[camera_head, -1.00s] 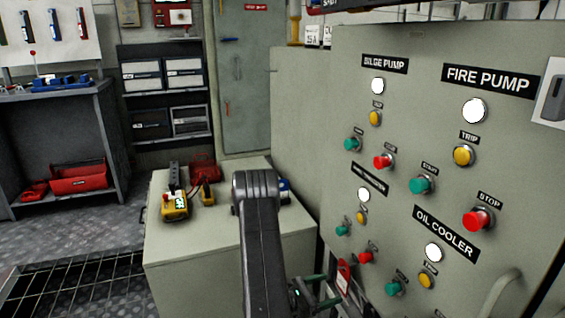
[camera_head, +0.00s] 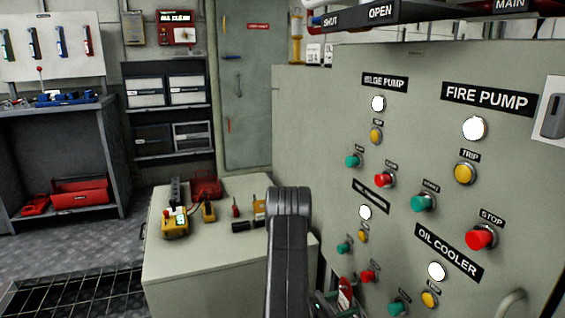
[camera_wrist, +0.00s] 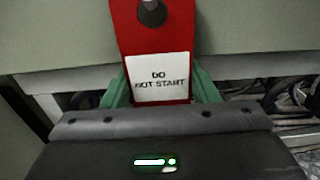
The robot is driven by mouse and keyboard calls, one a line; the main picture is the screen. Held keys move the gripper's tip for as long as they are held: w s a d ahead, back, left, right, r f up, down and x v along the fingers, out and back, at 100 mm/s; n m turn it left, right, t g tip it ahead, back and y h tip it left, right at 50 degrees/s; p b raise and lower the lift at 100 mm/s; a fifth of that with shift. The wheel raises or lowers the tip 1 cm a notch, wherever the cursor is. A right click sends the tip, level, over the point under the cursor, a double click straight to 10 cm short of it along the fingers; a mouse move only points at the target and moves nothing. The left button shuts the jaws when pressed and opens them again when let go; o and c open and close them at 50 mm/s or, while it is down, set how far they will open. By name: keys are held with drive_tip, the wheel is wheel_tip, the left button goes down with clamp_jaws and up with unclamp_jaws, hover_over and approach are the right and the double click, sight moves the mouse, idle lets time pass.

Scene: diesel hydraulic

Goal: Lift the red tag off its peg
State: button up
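The red tag (camera_wrist: 152,40) fills the upper middle of the wrist view, with a white "DO NOT START" label and a round hole near its top. A dark round peg end (camera_wrist: 152,12) shows at that hole. The green fingers of my gripper (camera_wrist: 160,88) lie one on each side of the tag's lower part, close to its edges. The tag covers the space between the fingers, so contact is unclear. In the head view the red tag (camera_head: 345,291) is small, at the lower part of the panel, and my arm hides most of the gripper.
The grey-green panel (camera_head: 315,120) with several buttons and lamps stands close on the right. A low cabinet (camera_head: 200,262) with tools on top is left of my arm. In the wrist view, cables (camera_wrist: 285,95) show below the panel's edge.

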sight(344, 299)
drive_tip(key=shift+c, duration=0.9)
drive_tip(key=shift+r, duration=0.25)
drive_tip(key=shift+o, duration=0.2)
drive_tip(key=shift+r+p, duration=0.45)
drive_tip(key=shift+r, duration=0.15)
drive_tip(key=shift+a, duration=0.1)
drive_tip(key=shift+b+v, duration=0.45)
drive_tip(key=shift+v, duration=2.45)
drive_tip(key=shift+c, duration=0.2)
